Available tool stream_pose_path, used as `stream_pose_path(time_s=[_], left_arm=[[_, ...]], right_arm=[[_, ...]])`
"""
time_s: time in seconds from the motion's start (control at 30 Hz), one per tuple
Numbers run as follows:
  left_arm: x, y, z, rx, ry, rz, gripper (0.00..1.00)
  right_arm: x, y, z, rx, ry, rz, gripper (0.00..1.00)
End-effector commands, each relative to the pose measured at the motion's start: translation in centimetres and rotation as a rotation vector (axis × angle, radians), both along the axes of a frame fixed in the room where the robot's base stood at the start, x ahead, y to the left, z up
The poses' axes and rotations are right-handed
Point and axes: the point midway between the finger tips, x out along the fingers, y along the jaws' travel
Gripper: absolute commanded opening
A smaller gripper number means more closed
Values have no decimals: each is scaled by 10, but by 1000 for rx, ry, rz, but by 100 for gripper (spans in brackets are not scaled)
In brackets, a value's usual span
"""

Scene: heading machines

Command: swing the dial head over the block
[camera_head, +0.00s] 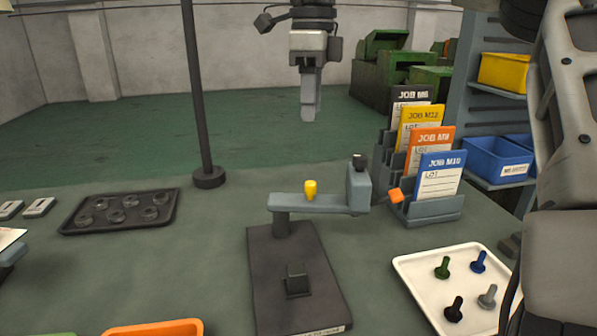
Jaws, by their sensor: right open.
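A dark base plate (275,262) lies on the bench with a small dark block (296,281) near its front. A post at the plate's back carries a grey swing arm (325,203) that points right, with a yellow knob (310,188) on top. The grey dial head (357,188) is at the arm's right end, with a black knob above and an orange tip (396,196) to its right. It is off to the right of the plate, not above the block. My right gripper (311,114) hangs open, fingers down, above and behind the arm, touching nothing. My left gripper is out of view.
A rack of job cards (430,210) stands close right of the dial head. A white tray of bolts (416,266) is at front right, a dark tray of rings (75,222) at left. A black pole (198,110) rises behind. An orange bin (155,329) is at the front edge.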

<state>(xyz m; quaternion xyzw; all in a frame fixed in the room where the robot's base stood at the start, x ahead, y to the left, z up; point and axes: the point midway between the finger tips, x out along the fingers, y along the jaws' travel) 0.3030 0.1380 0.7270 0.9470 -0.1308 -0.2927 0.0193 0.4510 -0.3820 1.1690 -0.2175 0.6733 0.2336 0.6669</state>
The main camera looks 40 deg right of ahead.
Motion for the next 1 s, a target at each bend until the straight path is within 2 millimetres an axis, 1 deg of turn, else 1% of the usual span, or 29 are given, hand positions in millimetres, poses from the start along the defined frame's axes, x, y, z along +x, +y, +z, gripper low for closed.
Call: stream_pose_path(time_s=[0.03,0.13,0.4,0.5,0.6,0.7,0.83,1.0], left_arm=[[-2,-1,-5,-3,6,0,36],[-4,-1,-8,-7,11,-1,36],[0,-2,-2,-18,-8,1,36],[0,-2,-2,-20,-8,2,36],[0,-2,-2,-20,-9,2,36],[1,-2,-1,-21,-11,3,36],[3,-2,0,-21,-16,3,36],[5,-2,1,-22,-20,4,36]], right_arm=[[-1,0,-13,2,4,0,41],[-1,1,-36,4,5,1,41],[-2,2,-93,3,4,0,41],[-2,2,-111,3,3,-1,41],[-2,2,-124,3,2,-2,41],[-2,2,-133,1,1,-3,41],[-2,3,-139,2,-1,-2,41],[-2,3,-139,2,-1,-2,41]])
